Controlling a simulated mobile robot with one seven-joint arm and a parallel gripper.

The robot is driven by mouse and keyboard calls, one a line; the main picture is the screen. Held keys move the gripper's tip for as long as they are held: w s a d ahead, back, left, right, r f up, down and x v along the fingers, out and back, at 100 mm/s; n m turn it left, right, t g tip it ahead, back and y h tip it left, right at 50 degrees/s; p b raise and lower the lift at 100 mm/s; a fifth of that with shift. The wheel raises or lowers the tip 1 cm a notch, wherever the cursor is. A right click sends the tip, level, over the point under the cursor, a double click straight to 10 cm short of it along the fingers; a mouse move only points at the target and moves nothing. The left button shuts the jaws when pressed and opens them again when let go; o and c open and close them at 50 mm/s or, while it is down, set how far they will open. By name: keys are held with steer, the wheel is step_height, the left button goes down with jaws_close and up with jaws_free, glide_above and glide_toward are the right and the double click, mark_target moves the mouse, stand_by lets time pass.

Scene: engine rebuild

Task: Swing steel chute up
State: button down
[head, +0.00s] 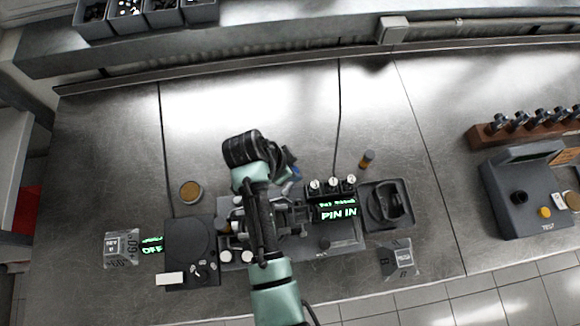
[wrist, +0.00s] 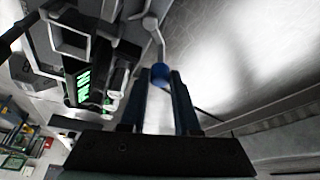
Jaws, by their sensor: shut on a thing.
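My gripper (wrist: 162,88) is shut on a blue ball knob (wrist: 160,74) in the wrist view. The knob sits at the end of a thin, pale metal rod (wrist: 158,42) that runs up from it and bends toward the fixture; I take this to be part of the steel chute. In the head view my gripper (head: 290,163) is just behind the dark engine fixture (head: 345,240), left of its green "PIN IN" display (head: 338,213). The display also shows in the wrist view (wrist: 83,86). My arm hides much of the fixture's middle, and the chute's tilt is unclear.
A dark tray (head: 388,206) is right of the fixture, with an orange-topped bottle (head: 367,159) behind. A turntable-like unit (head: 190,250) and a round brown dish (head: 190,191) are to the left. A grey test box (head: 528,196) stands far right. The back of the bench is clear.

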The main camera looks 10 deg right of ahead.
stand_by(0.4)
steer(key=c, duration=0.6)
jaws_free()
steer(key=shift+d, duration=0.1)
steer(key=shift+c, duration=0.2)
steer(key=shift+r, duration=0.1)
steer(key=b+v, duration=0.2)
steer(key=v, duration=1.1)
steer(key=shift+w, duration=0.2)
